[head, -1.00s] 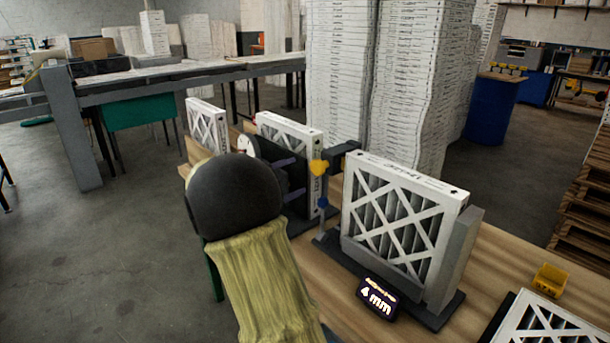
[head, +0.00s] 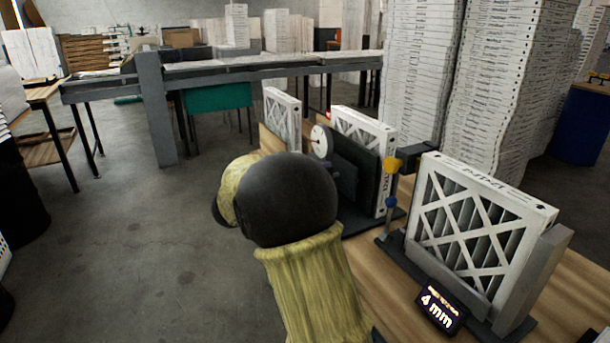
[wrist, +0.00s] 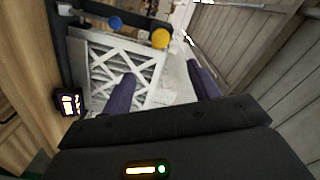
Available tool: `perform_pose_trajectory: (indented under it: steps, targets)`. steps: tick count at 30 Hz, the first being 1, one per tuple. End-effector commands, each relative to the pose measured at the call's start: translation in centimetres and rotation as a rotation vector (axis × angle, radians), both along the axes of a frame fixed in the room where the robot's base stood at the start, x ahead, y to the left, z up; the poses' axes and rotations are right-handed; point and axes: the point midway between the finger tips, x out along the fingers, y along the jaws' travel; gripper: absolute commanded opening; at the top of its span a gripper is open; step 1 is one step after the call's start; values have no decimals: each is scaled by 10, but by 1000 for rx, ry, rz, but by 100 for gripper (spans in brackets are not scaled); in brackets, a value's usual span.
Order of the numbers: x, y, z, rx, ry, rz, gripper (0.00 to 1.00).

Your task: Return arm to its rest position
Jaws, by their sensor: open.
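My gripper (wrist: 162,90) shows in the wrist view with its two dark purple fingers spread apart and nothing between them. In the head view my arm's yellow sleeve and black joint rise at the middle front and hide the gripper. A boxed filter (head: 475,228) with a white crossed frame stands upright in a grey holder on the wooden bench (head: 388,300), to the right of my arm. The same filter shows beyond the fingers in the wrist view (wrist: 112,72).
A display (head: 440,306) reading "4 mm" sits before the holder. A post with a yellow clamp (head: 393,165) stands beside it. Two more filters (head: 362,140) (head: 282,118) stand behind my arm. Tall box stacks (head: 428,85) rise behind the bench. The floor at left (head: 150,250) is clear.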

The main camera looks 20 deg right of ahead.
Motion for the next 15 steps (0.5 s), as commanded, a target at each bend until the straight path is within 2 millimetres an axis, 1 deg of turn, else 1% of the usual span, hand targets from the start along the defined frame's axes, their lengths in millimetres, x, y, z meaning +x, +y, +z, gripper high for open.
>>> perform_pose_trajectory:
  steps: [5, 8, 11, 13, 15]
  targets:
    - [0, -2, 1, 0, 1, 4, 61]
    - [6, -3, 5, 0, 12, 56, 61]
    - [20, -4, 12, 2, 42, 175, 61]
    - [33, -1, 17, 2, 81, 295, 61]
    - [46, 5, 20, 5, 135, 433, 61]
